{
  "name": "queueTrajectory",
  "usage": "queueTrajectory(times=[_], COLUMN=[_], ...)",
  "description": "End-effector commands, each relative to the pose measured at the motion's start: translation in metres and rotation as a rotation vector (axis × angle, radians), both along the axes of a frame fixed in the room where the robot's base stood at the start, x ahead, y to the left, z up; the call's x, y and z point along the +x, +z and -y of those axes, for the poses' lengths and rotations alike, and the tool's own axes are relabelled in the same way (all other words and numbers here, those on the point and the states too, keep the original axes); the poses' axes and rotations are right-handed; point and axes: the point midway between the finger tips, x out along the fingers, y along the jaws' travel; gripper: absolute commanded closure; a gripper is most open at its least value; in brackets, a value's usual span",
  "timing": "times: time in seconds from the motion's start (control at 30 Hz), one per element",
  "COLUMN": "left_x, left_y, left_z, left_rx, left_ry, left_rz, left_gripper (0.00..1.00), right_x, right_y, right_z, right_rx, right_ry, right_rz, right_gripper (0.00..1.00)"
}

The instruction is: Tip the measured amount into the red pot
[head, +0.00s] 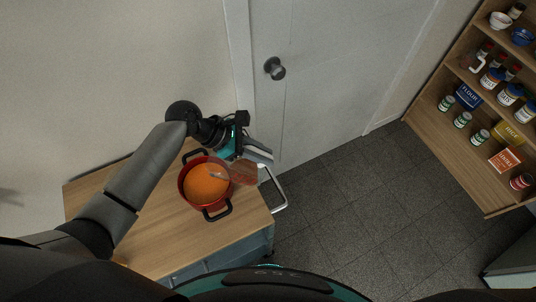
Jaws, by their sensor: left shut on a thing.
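The red pot (184,194) stands on the wooden counter top, with two dark handles and orange contents (205,184) inside. My left gripper (256,155) is above the pot's right side. It is shut on a see-through cup (243,173) with a reddish-brown tint. The cup looks tilted to the left, and its left end overlaps the pot's right rim in the head view. I cannot tell how much is in the cup or whether anything is flowing out. My right gripper is not in view.
The wooden counter (163,236) has free room left of and in front of the pot. A metal rail (279,191) sticks out at its right edge. A closed door (325,75) stands behind. Shelves (450,130) with jars, tins and boxes are at the right.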

Motion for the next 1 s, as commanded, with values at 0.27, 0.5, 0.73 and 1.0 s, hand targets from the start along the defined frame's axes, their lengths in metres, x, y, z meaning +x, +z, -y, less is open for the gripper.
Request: queueTrajectory(times=[0.27, 0.5, 0.73, 1.0], left_x=[0.000, -0.001, -0.002, -0.003], left_y=[-0.012, -0.003, 0.006, 0.014], left_z=[-0.009, -0.014, -0.018, -0.024], left_rx=[-0.143, -0.206, -0.263, -0.328], left_ry=[0.001, 0.000, 0.000, 0.000], left_rz=[0.018, 0.025, 0.032, 0.038], left_gripper=[1.00, 1.00, 1.00, 1.00], right_x=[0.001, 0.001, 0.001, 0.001], right_y=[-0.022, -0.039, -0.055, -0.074], right_z=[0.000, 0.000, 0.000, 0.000], right_rx=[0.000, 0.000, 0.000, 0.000], right_ry=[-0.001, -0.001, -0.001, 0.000], right_rz=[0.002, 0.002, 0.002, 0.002], right_gripper=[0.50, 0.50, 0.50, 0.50])
